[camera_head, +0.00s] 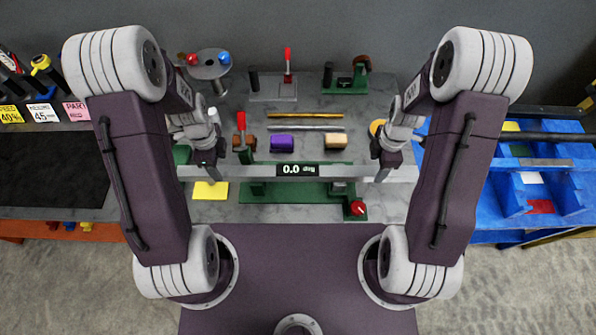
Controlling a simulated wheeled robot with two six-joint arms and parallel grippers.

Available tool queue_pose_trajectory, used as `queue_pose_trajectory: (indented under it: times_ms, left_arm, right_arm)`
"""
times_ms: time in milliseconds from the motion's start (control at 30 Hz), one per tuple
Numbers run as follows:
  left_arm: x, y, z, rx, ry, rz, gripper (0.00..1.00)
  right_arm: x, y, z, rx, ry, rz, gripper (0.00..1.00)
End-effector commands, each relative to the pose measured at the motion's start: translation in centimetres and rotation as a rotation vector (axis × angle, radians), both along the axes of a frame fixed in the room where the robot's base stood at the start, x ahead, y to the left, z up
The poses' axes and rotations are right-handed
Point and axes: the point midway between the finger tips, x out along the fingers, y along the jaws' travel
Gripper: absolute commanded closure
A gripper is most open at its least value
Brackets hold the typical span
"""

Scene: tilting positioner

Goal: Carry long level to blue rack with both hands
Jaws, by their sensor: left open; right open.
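The long level (345,172), a grey bar with a black display reading 0.0, lies crosswise over a green fixture (262,190) on the grey table. My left gripper (206,170) is at the bar's left part and my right gripper (383,172) at its right part. Both are open; I cannot tell whether their fingers straddle the bar or hover just above it. The blue rack (515,195) stands at the far right, with open compartments. My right arm hides its left side.
Toggle clamps with red handles (287,65), a purple block (282,143), a tan block (336,142) and rods (305,115) lie behind the level. A yellow note (210,190) is at the left. A dark bar (545,137) crosses the rack.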

Motion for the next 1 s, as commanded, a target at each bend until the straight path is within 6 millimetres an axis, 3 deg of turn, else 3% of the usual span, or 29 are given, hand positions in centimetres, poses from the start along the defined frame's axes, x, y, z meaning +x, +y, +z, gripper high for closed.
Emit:
queue_pose_trajectory:
  times_ms: [233,633,800,867,1000]
  left_arm:
    - [0.0,0.0,-3.3,0.000,0.000,0.000,0.38]
    - [0.1,0.0,-4.0,0.000,-0.002,0.000,0.38]
    - [0.0,0.0,-4.0,0.000,-0.002,0.000,0.85]
    - [0.0,0.0,-4.0,0.000,-0.002,0.000,1.00]
    - [0.0,0.0,-4.0,0.000,-0.002,0.000,1.00]
  right_arm:
    - [0.0,0.0,-3.3,0.000,0.002,0.000,0.38]
    - [0.0,0.0,-4.0,0.000,-0.001,0.000,0.38]
    - [0.0,0.0,-4.0,0.000,-0.001,0.000,0.85]
    - [0.0,0.0,-4.0,0.000,-0.001,0.000,1.00]
    - [0.0,0.0,-4.0,0.000,-0.001,0.000,1.00]
